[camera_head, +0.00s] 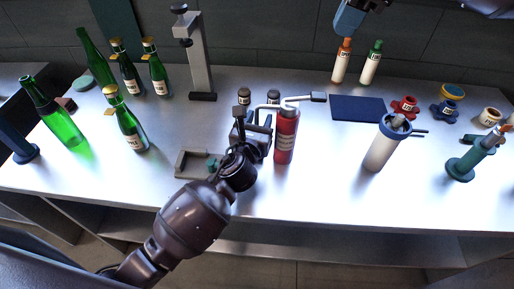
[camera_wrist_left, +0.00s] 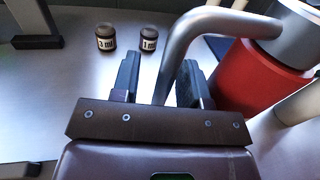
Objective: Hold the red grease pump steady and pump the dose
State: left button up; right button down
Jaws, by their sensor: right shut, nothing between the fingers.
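The red grease pump (camera_head: 286,140) stands upright near the middle of the bench, its pump handle (camera_head: 318,97) reaching right and its grey spout (camera_head: 268,106) reaching left. Its red body also shows in the left wrist view (camera_wrist_left: 255,85). My left gripper (camera_head: 253,120) is beside the pump's left side. In the left wrist view its two dark fingers (camera_wrist_left: 160,82) are apart, and the curved spout passes between them in the picture; contact cannot be told. My right gripper (camera_head: 349,20) is shut, high at the top edge, partly cut off, above an orange-capped bottle.
Two small labelled jars (camera_head: 244,96) stand behind my left gripper. A blue mat (camera_head: 357,107) lies right of the pump, with a white blue-rimmed container (camera_head: 381,150) in front. Green bottles (camera_head: 128,125) stand at left. A grey tray (camera_head: 190,165) lies near my left wrist.

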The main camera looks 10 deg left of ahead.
pick_arm(q)
jog(key=s+a, duration=0.1)
jog(key=s, duration=1.1)
